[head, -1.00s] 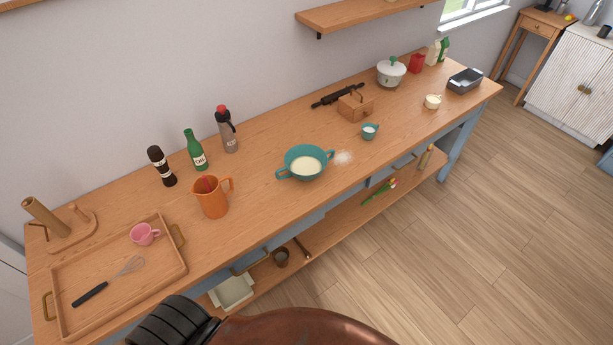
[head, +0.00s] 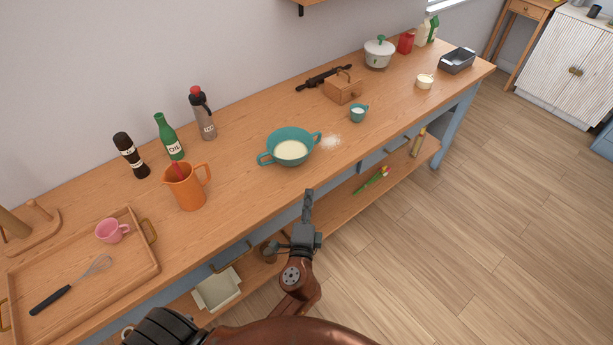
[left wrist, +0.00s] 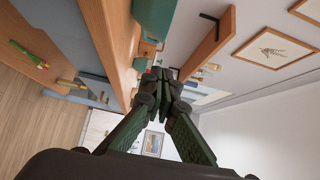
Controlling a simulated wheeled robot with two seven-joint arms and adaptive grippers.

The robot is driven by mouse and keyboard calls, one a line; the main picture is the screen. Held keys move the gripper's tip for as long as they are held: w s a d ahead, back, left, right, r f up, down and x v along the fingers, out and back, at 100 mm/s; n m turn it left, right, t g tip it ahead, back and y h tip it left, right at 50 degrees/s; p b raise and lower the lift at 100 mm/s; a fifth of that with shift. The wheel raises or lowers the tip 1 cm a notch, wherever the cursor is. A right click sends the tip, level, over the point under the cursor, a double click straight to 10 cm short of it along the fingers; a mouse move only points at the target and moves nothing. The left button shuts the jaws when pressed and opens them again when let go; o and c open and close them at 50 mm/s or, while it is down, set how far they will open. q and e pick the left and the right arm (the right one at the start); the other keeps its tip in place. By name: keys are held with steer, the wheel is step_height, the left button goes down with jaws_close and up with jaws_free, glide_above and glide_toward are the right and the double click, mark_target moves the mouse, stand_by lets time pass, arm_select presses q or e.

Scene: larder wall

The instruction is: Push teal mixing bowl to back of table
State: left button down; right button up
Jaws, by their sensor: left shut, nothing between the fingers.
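The teal mixing bowl (head: 290,149) stands upright near the front middle of the wooden table (head: 232,190), with two side handles and pale contents. In the left wrist view a teal shape (left wrist: 147,50) shows at the table edge, just beyond the fingers, probably the bowl. My left gripper (head: 308,196) is shut and empty. It is in front of the table's front edge, on the near side of the bowl and apart from it. It also shows in the left wrist view (left wrist: 160,73), fingertips together. My right gripper is not in view.
An orange pitcher (head: 187,188) stands left of the bowl. A wooden box (head: 343,88) is farther right. The table behind the bowl is clear up to the wall.

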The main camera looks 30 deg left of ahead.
arm_select(q)
glide_toward(305, 156)
steer(key=w+d, duration=0.2)
steer(key=w, duration=0.2)
steer(key=a, duration=0.1)
steer(key=w+a, duration=0.1)
steer(key=a, duration=0.1)
steer(key=shift+w+a+f, duration=0.1)
steer(key=shift+a, duration=0.1)
steer(key=shift+w+a, duration=0.2)
steer(key=shift+a, duration=0.25)
steer(key=w+a, duration=0.1)
steer(key=a, duration=0.2)
steer(key=w+a, duration=0.2)
steer(key=a, duration=0.2)
steer(key=w+a, duration=0.1)
steer(key=a, duration=0.2)
steer(key=shift+w+a+p, duration=0.15)
steer(key=shift+a+p, duration=0.05)
steer(key=shift+p, duration=0.2)
